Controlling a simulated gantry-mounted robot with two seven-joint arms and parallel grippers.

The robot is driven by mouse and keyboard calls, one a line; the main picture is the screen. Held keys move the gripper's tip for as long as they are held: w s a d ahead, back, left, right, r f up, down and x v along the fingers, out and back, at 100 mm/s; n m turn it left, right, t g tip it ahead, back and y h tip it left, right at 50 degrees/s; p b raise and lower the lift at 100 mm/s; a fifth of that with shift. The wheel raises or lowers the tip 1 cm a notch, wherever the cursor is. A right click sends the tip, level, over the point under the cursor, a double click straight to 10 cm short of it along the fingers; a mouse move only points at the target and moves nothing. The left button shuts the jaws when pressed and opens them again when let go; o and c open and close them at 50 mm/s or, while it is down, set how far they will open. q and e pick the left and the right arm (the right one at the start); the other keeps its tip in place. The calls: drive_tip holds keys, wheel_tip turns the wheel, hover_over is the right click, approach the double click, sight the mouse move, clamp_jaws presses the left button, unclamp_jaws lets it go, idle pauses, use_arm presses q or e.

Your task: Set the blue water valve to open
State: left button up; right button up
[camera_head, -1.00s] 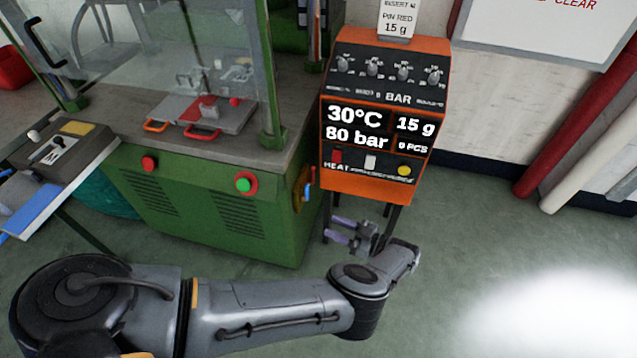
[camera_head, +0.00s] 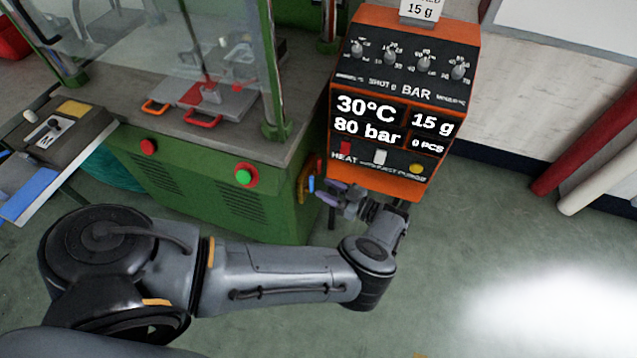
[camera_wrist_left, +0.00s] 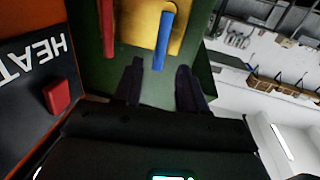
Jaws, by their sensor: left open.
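The blue water valve is a slim blue lever (camera_head: 311,184) on a yellow plate at the right end of the green machine. In the left wrist view the blue lever (camera_wrist_left: 162,42) hangs from the yellow plate (camera_wrist_left: 150,14), with its free end toward my gripper. My right gripper is out of view.
A red lever (camera_wrist_left: 107,25) sits beside the blue one. The orange control box (camera_head: 375,183) with its HEAT button (camera_wrist_left: 57,96) stands close to my left gripper. The green machine (camera_head: 215,195) is to the left. Open floor lies at the right.

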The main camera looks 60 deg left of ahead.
sight(310, 184)
use_arm(q)
drive_tip(key=x, duration=0.3)
drive_tip(key=shift+s+a, duration=0.2)
drive_tip(key=shift+a, duration=0.1)
drive_tip(key=shift+w, duration=0.1)
clamp_jaws()
